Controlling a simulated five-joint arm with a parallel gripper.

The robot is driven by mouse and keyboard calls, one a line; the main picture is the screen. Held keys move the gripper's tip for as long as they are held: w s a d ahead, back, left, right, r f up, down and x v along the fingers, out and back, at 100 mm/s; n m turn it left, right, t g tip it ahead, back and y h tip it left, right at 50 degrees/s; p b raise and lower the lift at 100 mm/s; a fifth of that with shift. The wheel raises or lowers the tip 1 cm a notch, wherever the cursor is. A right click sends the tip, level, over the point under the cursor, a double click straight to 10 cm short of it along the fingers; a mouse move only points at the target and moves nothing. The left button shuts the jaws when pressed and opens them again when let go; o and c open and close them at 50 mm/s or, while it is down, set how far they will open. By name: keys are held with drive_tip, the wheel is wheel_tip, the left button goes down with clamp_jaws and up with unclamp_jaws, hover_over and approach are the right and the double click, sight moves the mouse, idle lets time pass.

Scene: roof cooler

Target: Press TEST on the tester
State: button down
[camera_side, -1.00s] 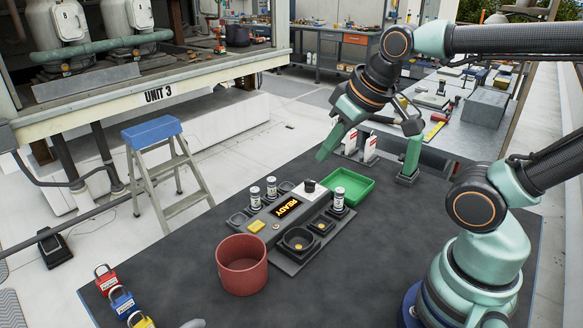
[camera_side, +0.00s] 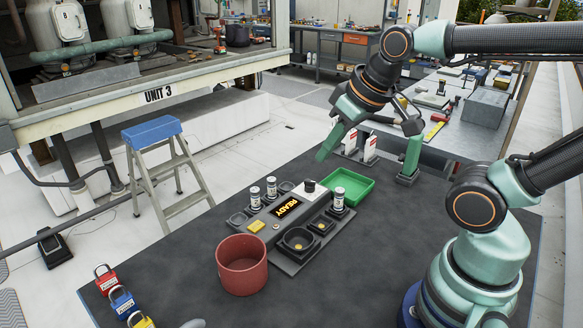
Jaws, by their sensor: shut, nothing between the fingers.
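The tester (camera_side: 318,203) is a grey box on the dark work mat, with a display (camera_side: 286,208) lit "READY" in orange. A yellow square button (camera_side: 257,226) sits on its front left, and a black knob (camera_side: 309,186) is on its top. Any TEST lettering is too small to read. Small white-capped cylinders stand in the tester's holders, two at left (camera_side: 271,187) and one at right (camera_side: 338,197). My gripper (camera_side: 324,150) is shut and empty, in the air above and behind the tester, touching nothing.
A red-brown pot (camera_side: 242,265) stands in front of the tester. A green tray (camera_side: 349,186) lies behind it. Padlocks (camera_side: 122,303) lie front left.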

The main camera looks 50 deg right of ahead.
drive_tip(key=shift+w, duration=0.1)
drive_tip(key=m+t+y, duration=0.1)
drive_tip(key=m+t, duration=0.3)
drive_tip(key=m, duration=0.4)
hover_over(259, 228)
wheel_tip(259, 228, down, 10)
drive_tip(key=shift+f, duration=4.4)
drive_tip(key=shift+f, duration=0.1)
drive_tip(key=shift+f, duration=0.3)
